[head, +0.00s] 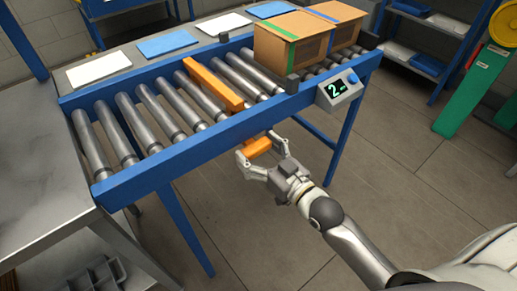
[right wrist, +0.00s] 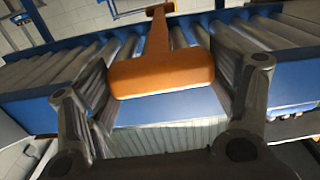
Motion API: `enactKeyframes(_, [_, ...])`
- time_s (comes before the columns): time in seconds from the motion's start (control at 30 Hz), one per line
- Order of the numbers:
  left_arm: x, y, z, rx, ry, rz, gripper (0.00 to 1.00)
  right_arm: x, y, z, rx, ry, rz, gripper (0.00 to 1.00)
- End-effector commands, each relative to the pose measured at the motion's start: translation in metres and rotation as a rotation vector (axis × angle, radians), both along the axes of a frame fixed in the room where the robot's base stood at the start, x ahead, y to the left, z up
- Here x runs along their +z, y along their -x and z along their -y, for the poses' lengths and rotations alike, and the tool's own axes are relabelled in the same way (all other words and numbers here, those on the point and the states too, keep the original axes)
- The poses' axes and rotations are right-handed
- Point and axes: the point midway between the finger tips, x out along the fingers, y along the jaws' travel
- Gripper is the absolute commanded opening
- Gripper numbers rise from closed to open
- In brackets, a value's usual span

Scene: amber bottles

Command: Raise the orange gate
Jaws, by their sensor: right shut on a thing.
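The orange gate (head: 212,84) lies as a bar across the rollers of the conveyor in the head view. Its orange handle (head: 257,147) sticks out past the blue front rail. My right gripper (head: 262,155) is at the front of the conveyor with its fingers on both sides of the handle, shut on it. In the right wrist view the handle (right wrist: 162,74) fills the middle between the two fingers, with its stem running back toward the rollers. My left gripper is not in view.
Two cardboard boxes (head: 290,42) stand on the rollers to the right of the gate. A display box (head: 339,90) showing a 2 is on the front rail. Blue and white sheets (head: 167,44) lie along the back ledge. A grey table (head: 40,180) adjoins at left.

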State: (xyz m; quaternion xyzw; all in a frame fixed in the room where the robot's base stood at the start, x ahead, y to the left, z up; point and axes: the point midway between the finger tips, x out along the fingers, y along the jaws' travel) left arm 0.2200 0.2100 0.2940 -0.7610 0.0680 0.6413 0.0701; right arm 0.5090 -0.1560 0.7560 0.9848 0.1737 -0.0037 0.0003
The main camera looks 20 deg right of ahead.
Motion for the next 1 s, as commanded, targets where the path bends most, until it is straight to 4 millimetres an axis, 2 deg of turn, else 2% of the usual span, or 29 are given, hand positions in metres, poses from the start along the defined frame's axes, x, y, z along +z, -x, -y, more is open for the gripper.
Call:
enactKeyframes(0.03, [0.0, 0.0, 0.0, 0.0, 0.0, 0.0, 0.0, 0.006, -0.001, 0.0, -0.001, -0.004, 0.013, 0.37])
enactKeyframes(0.3, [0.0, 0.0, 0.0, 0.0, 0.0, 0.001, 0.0, 0.008, -0.001, 0.0, -0.001, -0.005, 0.017, 0.37])
enactKeyframes(0.33, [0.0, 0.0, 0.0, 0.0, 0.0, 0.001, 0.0, 0.008, -0.001, 0.0, -0.001, -0.006, 0.018, 0.84])
enactKeyframes(0.47, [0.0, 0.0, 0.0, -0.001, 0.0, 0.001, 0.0, 0.007, -0.001, 0.0, -0.001, -0.004, 0.014, 1.0])
enactKeyframes(0.87, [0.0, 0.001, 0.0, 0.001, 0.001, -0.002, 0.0, 0.004, 0.001, 0.001, -0.001, -0.003, 0.008, 1.0])
enactKeyframes(1.0, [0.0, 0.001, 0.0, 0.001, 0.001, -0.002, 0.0, 0.003, 0.01, 0.004, -0.001, -0.001, 0.007, 1.0])
